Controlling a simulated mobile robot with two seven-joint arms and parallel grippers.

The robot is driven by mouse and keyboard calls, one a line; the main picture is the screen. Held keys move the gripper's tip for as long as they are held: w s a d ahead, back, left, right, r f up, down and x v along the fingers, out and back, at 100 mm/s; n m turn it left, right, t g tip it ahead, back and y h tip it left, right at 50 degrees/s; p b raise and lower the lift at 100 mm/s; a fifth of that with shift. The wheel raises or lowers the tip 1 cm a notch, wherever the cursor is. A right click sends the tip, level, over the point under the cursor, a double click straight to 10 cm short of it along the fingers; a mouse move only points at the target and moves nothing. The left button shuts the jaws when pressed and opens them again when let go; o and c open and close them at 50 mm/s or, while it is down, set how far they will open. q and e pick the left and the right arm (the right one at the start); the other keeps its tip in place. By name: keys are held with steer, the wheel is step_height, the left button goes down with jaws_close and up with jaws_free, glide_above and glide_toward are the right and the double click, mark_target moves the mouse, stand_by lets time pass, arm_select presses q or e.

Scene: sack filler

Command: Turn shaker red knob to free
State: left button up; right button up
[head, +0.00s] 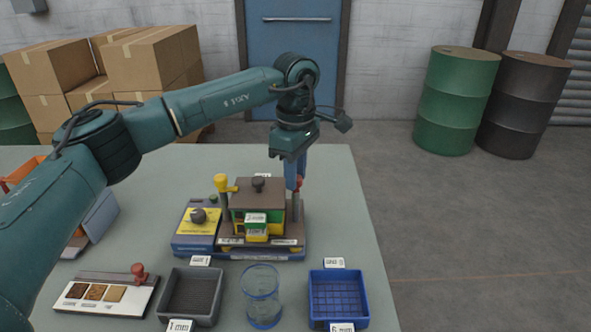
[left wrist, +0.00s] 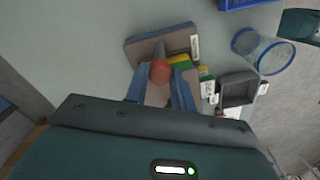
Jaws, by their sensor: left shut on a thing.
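The shaker (head: 258,205) stands on a blue base on the table, with a brown lid, green and yellow layers and a post on each side. Its red knob (head: 299,183) tops the right post, partly hidden by my gripper; the knob shows large in the left wrist view (left wrist: 161,71). My left gripper (head: 297,178) comes down from above with its blue fingers at the red knob. In the left wrist view its fingers (left wrist: 161,88) stand on both sides of the knob, shut on it. A yellow knob (head: 222,183) tops the left post. My right gripper is not in view.
A control box with a dark dial (head: 198,216) adjoins the shaker. In front stand a grey tray (head: 190,297), a clear cup (head: 262,297) and a blue tray (head: 338,298). A sample board (head: 105,293) lies front left. The table's right part is clear.

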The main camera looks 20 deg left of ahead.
arm_select(q)
steer(key=shift+m, duration=1.6)
steer(key=o, duration=1)
step_height(320, 180, up, 13)
